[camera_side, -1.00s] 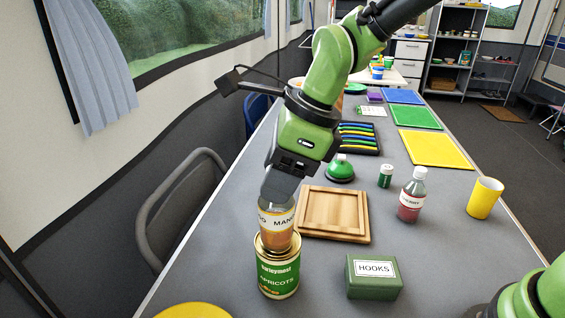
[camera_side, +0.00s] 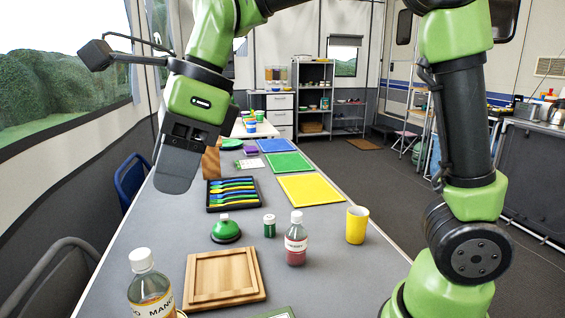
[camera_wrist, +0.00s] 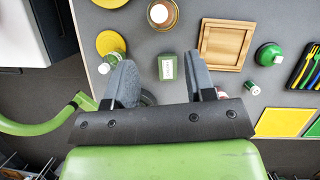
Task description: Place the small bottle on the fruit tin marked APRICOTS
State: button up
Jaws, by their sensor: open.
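The small bottle (camera_side: 151,292), white-capped with a MANGO label, stands upright at the bottom left of the side view. Only a bit of the gold rim of the APRICOTS tin (camera_side: 181,314) shows beneath it; the rest is cut off by the frame. In the wrist view the bottle's white cap (camera_wrist: 159,13) is seen from above at the top edge. My gripper (camera_side: 174,184) is up in the air, well above and apart from the bottle. Its two fingers are spread and empty in the wrist view (camera_wrist: 158,76).
A wooden tray (camera_side: 224,298), a green bell (camera_side: 226,231), a small green jar (camera_side: 269,226), a red bottle (camera_side: 296,243) and a yellow cup (camera_side: 357,225) stand nearby. A green HOOKS box (camera_wrist: 167,67) is near the tin. Coloured mats and a cutlery tray (camera_side: 233,193) lie further back.

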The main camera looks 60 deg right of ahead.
jog(key=s+d+n+t+h, duration=0.1)
jog(key=s+d+n, duration=0.4)
jog(key=n, duration=0.5)
jog(key=s+d+f+n+t, duration=0.1)
jog(key=s+d+n+t, duration=0.2)
jog(key=s+n, duration=0.7)
jog(key=shift+d+n+t+h, duration=0.3)
jog(key=shift+d+h, duration=0.1)
jog(key=shift+d, duration=0.8)
